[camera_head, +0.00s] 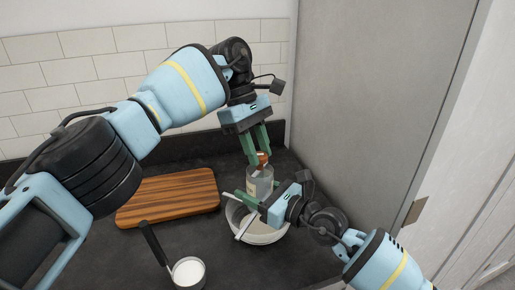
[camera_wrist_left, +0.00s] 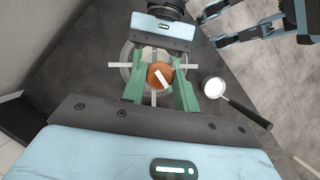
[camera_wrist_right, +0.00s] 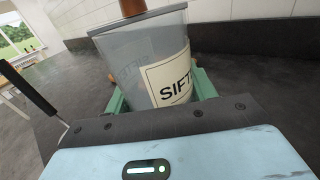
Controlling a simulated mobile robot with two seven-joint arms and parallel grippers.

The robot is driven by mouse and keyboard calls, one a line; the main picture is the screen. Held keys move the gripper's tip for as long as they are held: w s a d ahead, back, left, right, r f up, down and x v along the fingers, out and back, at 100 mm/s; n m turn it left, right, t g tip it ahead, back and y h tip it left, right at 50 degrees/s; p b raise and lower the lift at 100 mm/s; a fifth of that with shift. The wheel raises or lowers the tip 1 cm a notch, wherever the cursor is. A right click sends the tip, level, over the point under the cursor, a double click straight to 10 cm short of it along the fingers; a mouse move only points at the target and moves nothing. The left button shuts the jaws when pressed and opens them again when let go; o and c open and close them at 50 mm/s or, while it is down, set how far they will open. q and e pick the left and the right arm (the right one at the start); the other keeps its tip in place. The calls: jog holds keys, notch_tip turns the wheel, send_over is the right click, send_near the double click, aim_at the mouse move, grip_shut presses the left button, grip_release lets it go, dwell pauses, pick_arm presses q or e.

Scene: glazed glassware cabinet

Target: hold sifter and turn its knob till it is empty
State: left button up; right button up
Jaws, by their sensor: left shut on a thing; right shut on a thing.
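The sifter (camera_head: 259,184) is a clear grey cup with a pale label, held upright over a white bowl (camera_head: 235,222). The label, partly hidden, reads "SIFT" in the right wrist view (camera_wrist_right: 150,62). My right gripper (camera_head: 252,196) is shut around the sifter's body from the front. The brown knob (camera_head: 263,157) is on top of the sifter; it shows with a white stripe in the left wrist view (camera_wrist_left: 159,75). My left gripper (camera_head: 258,150) points down from above and is shut on the knob. The sifter's contents cannot be made out.
A striped wooden board (camera_head: 170,198) lies on the dark counter at left. A dark-handled cup of white stuff (camera_head: 188,272) stands at the front. A tall grey panel (camera_head: 380,100) closes off the right side, and a tiled wall (camera_head: 90,75) the back.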

pick_arm(q)
jog(key=shift+m, duration=0.7)
jog(key=o, duration=1)
jog(key=shift+a+n, duration=0.1)
jog(key=shift+n, duration=0.4)
